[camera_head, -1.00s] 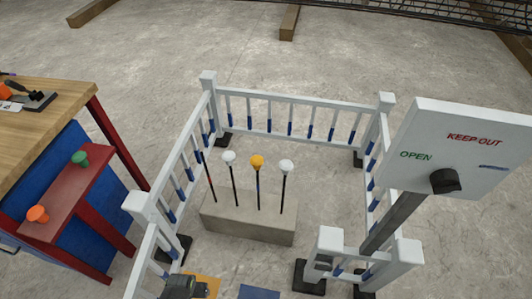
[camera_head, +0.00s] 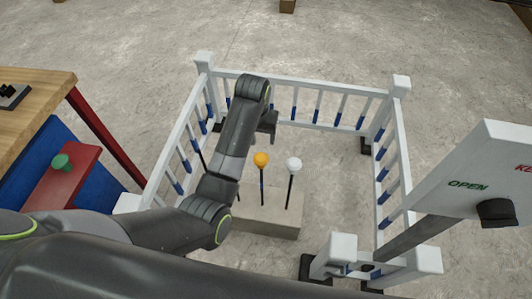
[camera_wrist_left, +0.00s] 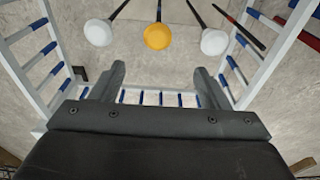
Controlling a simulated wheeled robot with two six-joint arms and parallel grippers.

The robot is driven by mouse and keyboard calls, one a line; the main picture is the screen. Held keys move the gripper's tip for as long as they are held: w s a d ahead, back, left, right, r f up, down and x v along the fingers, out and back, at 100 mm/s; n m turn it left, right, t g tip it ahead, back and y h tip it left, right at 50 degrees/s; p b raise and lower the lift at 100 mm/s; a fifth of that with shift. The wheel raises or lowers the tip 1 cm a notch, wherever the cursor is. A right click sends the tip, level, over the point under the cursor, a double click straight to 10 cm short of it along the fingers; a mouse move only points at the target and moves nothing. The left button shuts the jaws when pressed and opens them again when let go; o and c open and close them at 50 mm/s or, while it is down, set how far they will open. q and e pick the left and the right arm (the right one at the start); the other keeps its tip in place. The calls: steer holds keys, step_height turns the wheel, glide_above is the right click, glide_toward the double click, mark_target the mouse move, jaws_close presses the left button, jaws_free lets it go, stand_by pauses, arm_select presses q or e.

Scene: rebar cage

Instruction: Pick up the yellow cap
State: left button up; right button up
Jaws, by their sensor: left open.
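The yellow cap (camera_head: 260,159) is on top of a thin dark upright bar on the concrete block (camera_head: 268,217). In the left wrist view the yellow cap (camera_wrist_left: 158,37) sits between two white caps, just beyond my fingertips and centred between them. My left gripper (camera_head: 267,127) is beyond and above the yellow cap in the head view, apart from it. In the left wrist view its two fingers (camera_wrist_left: 160,78) are spread, with nothing between them. My right gripper is not in view.
A white cap (camera_head: 294,165) tops the bar to the right; my left arm hides the other in the head view. A white railing (camera_head: 310,94) surrounds the block. A sign board (camera_head: 470,180) stands at right, a workbench (camera_head: 40,100) at left.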

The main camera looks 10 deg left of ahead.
mark_target(261, 157)
arm_select(q)
steer(key=f, duration=0.3)
steer(key=w+f+b, duration=0.1)
steer(key=f, duration=0.7)
steer(key=shift+w+d+f+b, duration=0.15)
steer(key=shift+w+b, duration=0.1)
steer(key=shift+b, duration=0.15)
steer(key=f, duration=0.3)
steer(key=f+b, duration=0.1)
steer(key=shift+w+f, duration=0.25)
steer(key=shift+f, duration=0.3)
steer(key=c, duration=0.9)
